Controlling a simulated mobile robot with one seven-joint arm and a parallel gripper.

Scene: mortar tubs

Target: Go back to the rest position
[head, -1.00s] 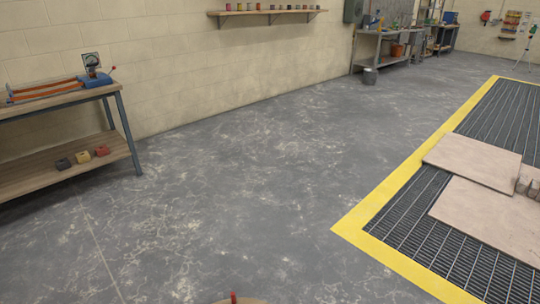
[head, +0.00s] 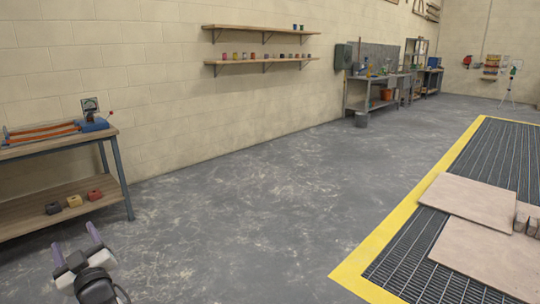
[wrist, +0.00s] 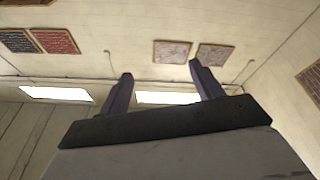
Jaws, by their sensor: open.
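My gripper (head: 74,243) shows at the lower left of the head view, over the concrete floor. Its two purple-grey fingers point up and away, spread apart with nothing between them. In the wrist view the open fingers (wrist: 162,82) stand apart and empty, with wall and bright light panels behind them. The gripper touches nothing that I can see.
A workbench (head: 68,202) with small blocks on its lower shelf stands at the left wall. Wall shelves (head: 262,61) hold small pots. A yellow-edged floor grating (head: 400,270) with boards (head: 480,203) lies at right. The middle floor is clear.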

